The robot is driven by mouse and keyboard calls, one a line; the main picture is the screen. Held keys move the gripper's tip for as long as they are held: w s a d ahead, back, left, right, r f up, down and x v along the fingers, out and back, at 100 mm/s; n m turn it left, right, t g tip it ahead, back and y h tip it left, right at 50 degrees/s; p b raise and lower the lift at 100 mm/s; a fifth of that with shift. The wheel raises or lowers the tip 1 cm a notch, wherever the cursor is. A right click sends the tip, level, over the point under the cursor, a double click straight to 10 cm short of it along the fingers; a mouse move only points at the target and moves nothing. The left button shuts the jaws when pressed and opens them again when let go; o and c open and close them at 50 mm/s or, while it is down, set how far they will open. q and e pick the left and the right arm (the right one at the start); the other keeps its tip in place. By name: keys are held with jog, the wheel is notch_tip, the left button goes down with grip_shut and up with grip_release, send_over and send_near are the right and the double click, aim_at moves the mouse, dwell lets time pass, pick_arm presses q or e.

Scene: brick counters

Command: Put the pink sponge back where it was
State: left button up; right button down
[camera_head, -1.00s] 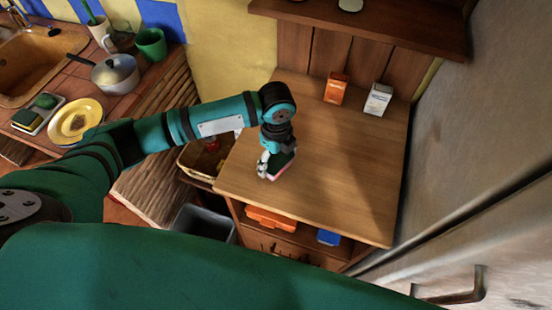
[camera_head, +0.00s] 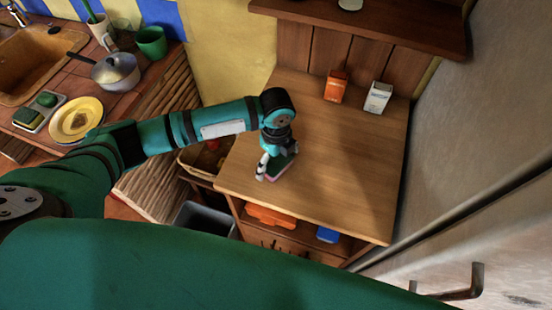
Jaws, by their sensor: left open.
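The pink sponge (camera_head: 277,172), with a dark green top, lies on the wooden cabinet top (camera_head: 335,180) near its left front edge. My left gripper (camera_head: 272,168) is over it, with its fingers spread and one finger at the sponge's left side. The gripper hides part of the sponge, and I cannot tell whether the fingers touch it. My right gripper is not in view.
An orange box (camera_head: 335,88) and a white box (camera_head: 378,97) stand at the back of the cabinet top. A grey bin (camera_head: 203,220) is below on the left. A sink counter holds a pot (camera_head: 116,72), a yellow plate (camera_head: 77,120) and a tray (camera_head: 40,112) with a green item.

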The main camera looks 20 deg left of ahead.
aim_at(276, 161)
pick_arm(q)
notch_tip(276, 161, up, 12)
jog(key=b, duration=0.2)
dwell(0.5)
